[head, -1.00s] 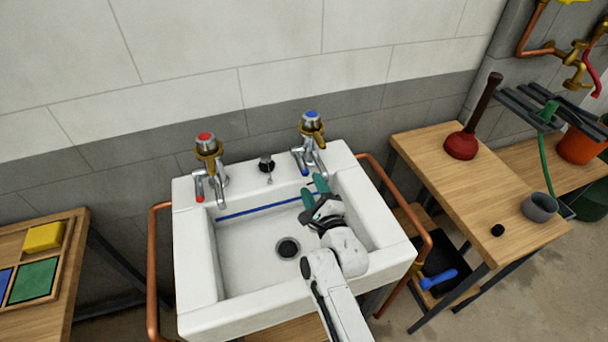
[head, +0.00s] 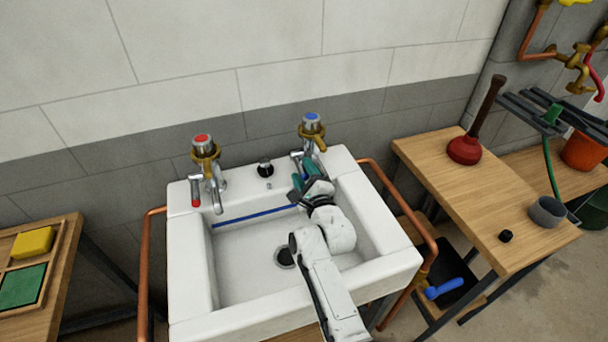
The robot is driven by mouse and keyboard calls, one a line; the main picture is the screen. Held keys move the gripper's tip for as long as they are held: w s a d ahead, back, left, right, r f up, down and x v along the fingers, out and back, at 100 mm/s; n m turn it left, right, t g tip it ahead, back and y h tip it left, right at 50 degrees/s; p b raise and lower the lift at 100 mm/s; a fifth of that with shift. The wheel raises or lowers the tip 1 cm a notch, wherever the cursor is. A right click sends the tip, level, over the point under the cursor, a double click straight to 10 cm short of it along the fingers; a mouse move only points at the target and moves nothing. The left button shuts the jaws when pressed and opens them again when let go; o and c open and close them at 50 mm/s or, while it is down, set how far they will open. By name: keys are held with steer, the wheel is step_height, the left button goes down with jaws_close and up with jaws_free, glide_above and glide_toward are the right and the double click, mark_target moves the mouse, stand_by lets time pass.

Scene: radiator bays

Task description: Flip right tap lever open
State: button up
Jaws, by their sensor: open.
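The right tap (head: 312,127) has a blue cap and a brass collar and stands on the back right of the white sink (head: 195,300). Its lower lever and spout are partly hidden behind my gripper. My gripper (head: 304,174), with green fingertips, is open just in front of and below this tap, at the lever's height in the picture. I cannot tell whether a finger touches the lever. The left tap (head: 205,150) has a red cap, and its red-tipped lever (head: 196,192) points toward the front.
A black plug (head: 265,168) sits on the sink ledge between the taps. Copper pipes (head: 400,215) run beside the sink. A bench (head: 470,205) on the right holds a plunger (head: 465,148) and a grey cup (head: 546,211). The basin's left part is free.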

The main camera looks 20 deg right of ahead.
jaws_close()
stand_by(0.5)
